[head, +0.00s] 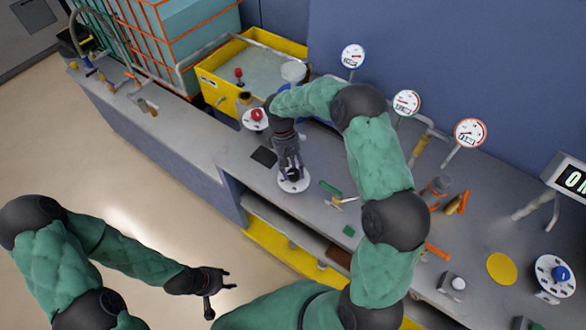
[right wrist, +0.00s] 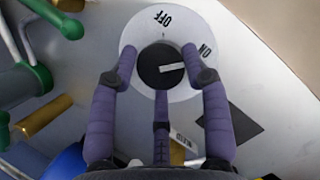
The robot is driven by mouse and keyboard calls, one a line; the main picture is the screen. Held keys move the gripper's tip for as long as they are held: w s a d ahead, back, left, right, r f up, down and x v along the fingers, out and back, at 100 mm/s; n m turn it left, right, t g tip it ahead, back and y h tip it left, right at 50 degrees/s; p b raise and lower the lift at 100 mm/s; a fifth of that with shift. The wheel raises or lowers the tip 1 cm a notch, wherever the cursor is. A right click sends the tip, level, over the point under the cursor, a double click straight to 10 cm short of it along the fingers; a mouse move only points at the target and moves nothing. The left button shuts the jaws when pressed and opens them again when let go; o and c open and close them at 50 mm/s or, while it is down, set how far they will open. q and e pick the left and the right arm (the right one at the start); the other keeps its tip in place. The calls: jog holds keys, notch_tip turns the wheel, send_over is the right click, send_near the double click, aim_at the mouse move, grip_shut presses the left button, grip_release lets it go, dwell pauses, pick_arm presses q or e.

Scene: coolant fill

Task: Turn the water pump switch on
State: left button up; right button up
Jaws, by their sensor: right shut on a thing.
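The water pump switch is a white round dial (right wrist: 180,93) marked OFF and ON, with a black knob (right wrist: 160,66) at its centre. The knob's white pointer points right, towards the ON side, slightly below the word. My right gripper (right wrist: 159,72) is shut on the knob, with two fingers at its sides and one below. In the head view my right gripper (head: 292,174) reaches down to the white dial (head: 294,187) on the grey bench; the knob is mostly hidden there. My left gripper (head: 222,284) is open and empty above the floor, away from the bench.
A red-knobbed dial (head: 256,118) stands left of the switch, near a yellow tank (head: 213,92). Gauges (head: 406,103) line the back. A blue-knobbed dial (head: 555,275) and display (head: 572,180) are at the right. Small green pieces (head: 330,187) lie near the switch.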

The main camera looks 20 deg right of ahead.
jog(key=shift+s+a+f, duration=0.15)
jog(key=shift+s+f, duration=0.15)
jog(key=shift+s, duration=0.15)
jog(key=o, duration=1.1)
jog(key=shift+r, duration=0.2)
jog(key=shift+w, duration=0.15)
jog(key=shift+w+r, duration=0.25)
jog(key=shift+r, duration=0.25)
jog(key=v, duration=1)
jog(key=shift+w+a+r, duration=0.1)
jog(key=shift+w+r, duration=0.05)
jog(key=shift+r, duration=0.2)
